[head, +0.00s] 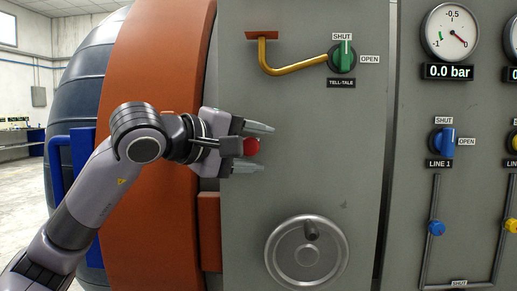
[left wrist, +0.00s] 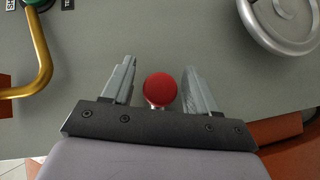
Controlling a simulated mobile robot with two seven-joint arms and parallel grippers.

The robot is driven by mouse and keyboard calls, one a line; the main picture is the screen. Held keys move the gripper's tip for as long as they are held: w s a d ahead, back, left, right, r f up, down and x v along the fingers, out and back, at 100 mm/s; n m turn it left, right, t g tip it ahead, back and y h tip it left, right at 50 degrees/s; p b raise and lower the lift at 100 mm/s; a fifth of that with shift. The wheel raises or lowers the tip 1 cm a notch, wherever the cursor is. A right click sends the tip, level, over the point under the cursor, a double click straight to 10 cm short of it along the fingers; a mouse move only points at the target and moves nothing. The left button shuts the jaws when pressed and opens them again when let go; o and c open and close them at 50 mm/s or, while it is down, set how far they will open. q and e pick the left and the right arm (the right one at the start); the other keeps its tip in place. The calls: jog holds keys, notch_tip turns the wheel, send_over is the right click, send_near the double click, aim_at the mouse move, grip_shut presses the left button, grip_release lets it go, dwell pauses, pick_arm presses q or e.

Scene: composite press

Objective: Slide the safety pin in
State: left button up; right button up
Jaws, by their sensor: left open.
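The safety pin shows as a red ball knob (head: 251,146) at the left side of the grey press panel. In the left wrist view the red knob (left wrist: 160,88) sits between the two fingers, on a short bright stem, with clear gaps on both sides. The rest of the pin is hidden behind the knob and the gripper. My left gripper (head: 262,148) is open, with its fingers above and below the knob in the head view; it also shows in the left wrist view (left wrist: 158,85). My right gripper is not in view.
A grey handwheel (head: 306,253) is below right. A brass pipe (head: 291,68) leads to the green TELL-TALE valve (head: 342,57), whose handle points to SHUT. A blue LINE 1 valve (head: 443,141) and a gauge (head: 450,32) reading 0.0 bar are at right. The middle panel is clear.

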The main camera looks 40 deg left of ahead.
pick_arm(q)
jog(key=v, duration=0.5)
jog(key=shift+s+b, duration=0.15)
jog(key=shift+b, duration=0.2)
jog(key=shift+s+a+r, duration=0.1)
jog(key=shift+s, duration=0.3)
